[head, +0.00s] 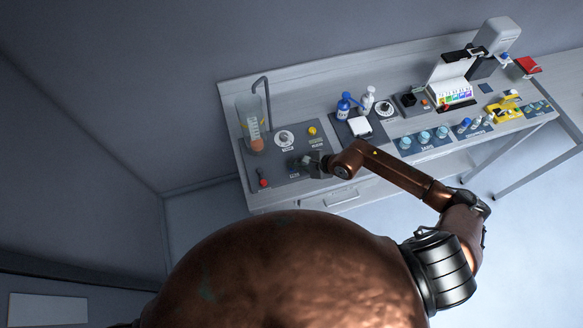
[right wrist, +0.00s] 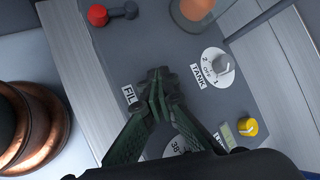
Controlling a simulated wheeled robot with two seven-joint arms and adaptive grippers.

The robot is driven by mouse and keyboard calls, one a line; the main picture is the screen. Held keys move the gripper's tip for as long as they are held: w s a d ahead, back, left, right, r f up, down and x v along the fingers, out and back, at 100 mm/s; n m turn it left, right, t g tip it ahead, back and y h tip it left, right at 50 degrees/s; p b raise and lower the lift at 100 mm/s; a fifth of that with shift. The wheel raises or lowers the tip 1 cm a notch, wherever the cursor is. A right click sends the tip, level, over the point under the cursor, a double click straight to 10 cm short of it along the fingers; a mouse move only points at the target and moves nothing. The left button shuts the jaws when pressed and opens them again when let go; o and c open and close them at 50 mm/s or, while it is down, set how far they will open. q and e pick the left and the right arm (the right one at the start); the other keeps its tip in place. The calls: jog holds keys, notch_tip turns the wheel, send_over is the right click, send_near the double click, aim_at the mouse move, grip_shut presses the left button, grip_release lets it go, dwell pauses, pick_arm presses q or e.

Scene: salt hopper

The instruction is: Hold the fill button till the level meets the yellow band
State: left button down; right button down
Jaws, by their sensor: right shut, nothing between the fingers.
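The clear tank (head: 253,118) stands at the left end of the bench, with a scale on its front. Small yellow marks show at its sides, about mid-height. Something orange shows at its bottom; I cannot tell the exact level. The fill label (right wrist: 130,96) is on the grey panel (head: 262,172). My right gripper (right wrist: 158,84) is shut and empty, its tips over the panel beside this label. The tips hide the spot there, so I see no fill button and cannot tell whether they touch one.
The panel holds a tank dial (right wrist: 218,66), a yellow knob (right wrist: 247,126) and a red-ended lever (head: 263,182). A blue bottle (head: 345,105), a white bottle (head: 368,100) and several jars stand to the right. A wall is close on the left.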

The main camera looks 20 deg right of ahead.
jog(key=shift+f, duration=0.1)
dwell(0.8)
jog(key=shift+f+b, duration=0.35)
jog(key=shift+b, duration=0.15)
jog(key=shift+f+b, duration=0.45)
jog(key=shift+f, duration=0.1)
dwell(6.0)
